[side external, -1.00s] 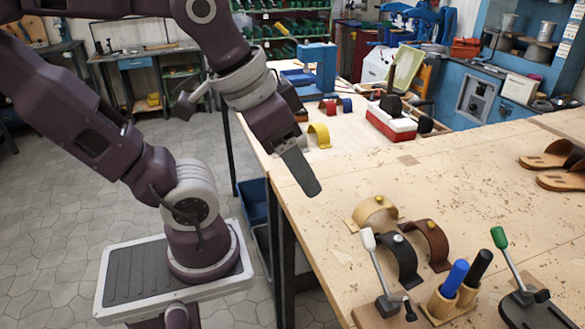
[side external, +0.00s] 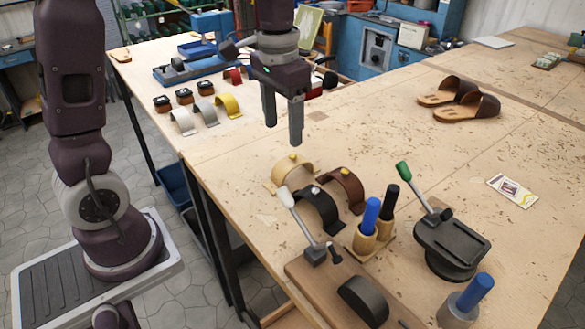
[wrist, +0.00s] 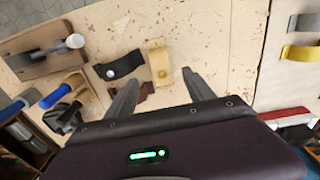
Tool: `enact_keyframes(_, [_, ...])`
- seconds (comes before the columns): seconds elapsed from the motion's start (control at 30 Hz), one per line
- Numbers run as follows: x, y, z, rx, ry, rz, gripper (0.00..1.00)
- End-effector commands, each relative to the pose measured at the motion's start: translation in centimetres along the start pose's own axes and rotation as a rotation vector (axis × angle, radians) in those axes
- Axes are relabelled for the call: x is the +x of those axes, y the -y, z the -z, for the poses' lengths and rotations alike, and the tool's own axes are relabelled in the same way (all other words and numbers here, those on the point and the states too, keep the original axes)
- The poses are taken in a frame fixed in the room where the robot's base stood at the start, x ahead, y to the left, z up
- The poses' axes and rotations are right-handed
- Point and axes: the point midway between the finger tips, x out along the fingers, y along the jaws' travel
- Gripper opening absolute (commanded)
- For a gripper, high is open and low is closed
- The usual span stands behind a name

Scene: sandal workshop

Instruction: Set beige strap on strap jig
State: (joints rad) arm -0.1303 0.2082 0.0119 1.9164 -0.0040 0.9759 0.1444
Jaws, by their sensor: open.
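The beige strap (side external: 292,170), a curved band with a yellow knob, stands arched on the bench beside a black strap (side external: 320,212) and a brown strap (side external: 348,188). It also shows in the wrist view (wrist: 159,66), just ahead of my fingers. My gripper (side external: 283,132) is open and empty, pointing down above the bench, apart from the beige strap and a little behind it. What looks like the strap jig (side external: 363,301) is a wooden board with a dark curved form and a white-knobbed lever clamp, at the front edge. No strap lies on its form.
Blue and black handled tools stand in a wooden holder (side external: 372,238) between the straps and a green-levered black press (side external: 450,242). Sandals (side external: 460,98) lie at the back right. Grey and yellow straps (side external: 206,113) stand at the left. The bench's right middle is mostly clear.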

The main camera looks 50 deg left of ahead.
Motion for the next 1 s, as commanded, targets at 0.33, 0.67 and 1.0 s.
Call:
enact_keyframes(0.33, [5.0, 0.3, 1.6, 0.001, 0.046, -0.006, 0.62])
enact_keyframes(0.67, [8.9, 0.0, 2.1, 0.000, 0.041, -0.005, 0.62])
enact_keyframes(1.0, [8.9, 0.0, 2.1, 0.000, 0.040, -0.005, 0.21])
